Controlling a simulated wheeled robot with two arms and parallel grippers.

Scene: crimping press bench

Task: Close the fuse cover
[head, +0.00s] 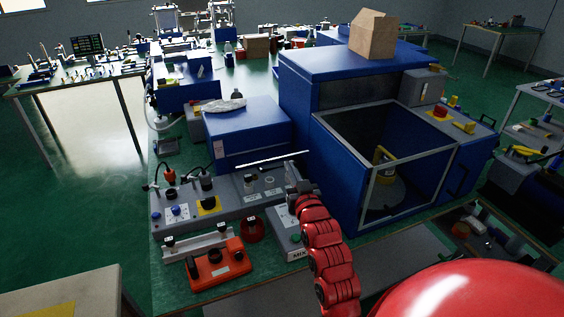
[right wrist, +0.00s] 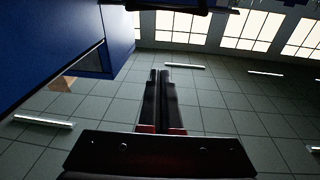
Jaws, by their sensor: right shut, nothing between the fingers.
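A grey control panel (head: 225,203) lies along the near side of the bench, with knobs, switches and round sockets on it. A thin pale bar (head: 265,160) runs above the back of its right part; it looks like the edge of a raised clear cover, but I cannot be sure it is the fuse cover. My right gripper (head: 293,188) is at the panel's right end, right of and below this bar, apart from it. In the right wrist view my right gripper (right wrist: 160,98) has its dark fingers together, with nothing between them. My left gripper is out of view.
A large blue machine (head: 305,128) with a framed clear guard (head: 385,165) stands right of my gripper. A smaller blue box (head: 245,130) is behind the panel. A grey box (head: 286,232) marked MIX and an orange device (head: 217,266) are in front.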

